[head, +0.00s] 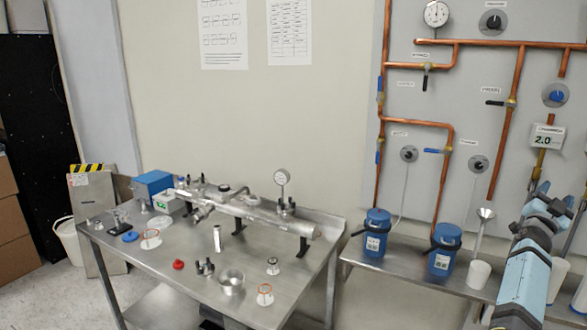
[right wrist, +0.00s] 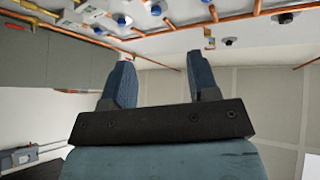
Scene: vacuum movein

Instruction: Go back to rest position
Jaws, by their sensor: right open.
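My right arm comes in at the lower right of the head view, light blue with dark bands. Its gripper (head: 549,194) is raised in front of the copper-pipe panel, above the right bench. In the right wrist view the two blue-grey fingers of the gripper (right wrist: 158,65) stand wide apart with nothing between them. My left gripper is in neither view.
A steel table (head: 155,278) holds a metal manifold (head: 250,215), flanges and small parts. Copper pipes (head: 508,120) with valves line the panel behind my right gripper.

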